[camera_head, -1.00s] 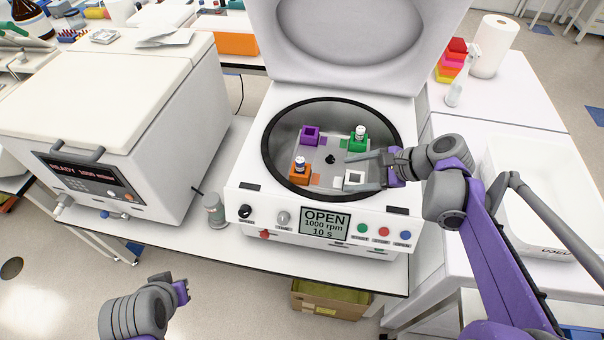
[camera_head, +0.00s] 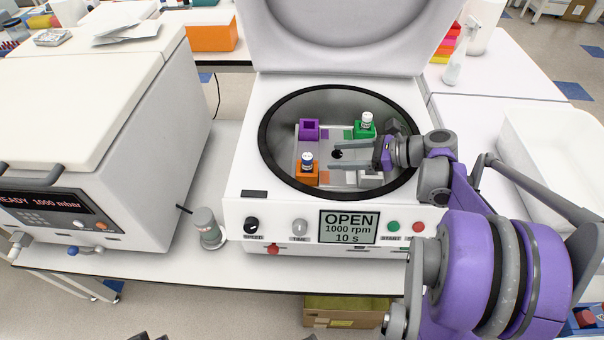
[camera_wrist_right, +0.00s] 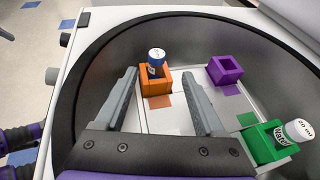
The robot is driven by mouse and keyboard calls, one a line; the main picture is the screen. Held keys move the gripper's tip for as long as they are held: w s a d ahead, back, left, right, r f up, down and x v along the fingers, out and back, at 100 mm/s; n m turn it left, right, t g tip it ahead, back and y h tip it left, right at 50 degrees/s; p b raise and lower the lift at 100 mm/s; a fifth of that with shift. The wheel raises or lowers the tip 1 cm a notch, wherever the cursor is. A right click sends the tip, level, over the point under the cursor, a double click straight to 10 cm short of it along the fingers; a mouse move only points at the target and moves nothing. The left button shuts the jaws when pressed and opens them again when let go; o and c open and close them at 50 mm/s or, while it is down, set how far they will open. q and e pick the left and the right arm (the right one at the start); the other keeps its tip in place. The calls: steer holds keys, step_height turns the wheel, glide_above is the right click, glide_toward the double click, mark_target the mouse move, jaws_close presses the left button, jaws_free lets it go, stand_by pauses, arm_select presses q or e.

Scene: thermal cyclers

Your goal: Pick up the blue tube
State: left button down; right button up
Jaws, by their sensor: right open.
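In the right wrist view the tube (camera_wrist_right: 156,60) and orange holder (camera_wrist_right: 155,82) lie just beyond the fingertips, between the finger lines. My right gripper (camera_head: 332,155) is open and empty inside the bowl, to the right of the tube, its fingers pointing left at it. Its open fingers also show in the wrist view (camera_wrist_right: 154,77). They look apart from the tube.
A purple holder (camera_head: 309,130) looks empty. A green holder (camera_head: 365,131) bears a white-capped tube (camera_head: 367,119). A pale holder (camera_head: 371,179) is partly behind my gripper. The bowl's dark rim (camera_head: 268,168) surrounds them; the raised lid (camera_head: 340,40) stands behind.

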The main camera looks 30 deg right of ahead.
mark_target(307, 156)
steer(key=x, duration=0.4)
steer(key=shift+a+r, duration=0.1)
steer(key=x, duration=0.5)
steer(key=shift+a+f, duration=0.25)
steer(key=shift+a, duration=0.1)
jaws_close()
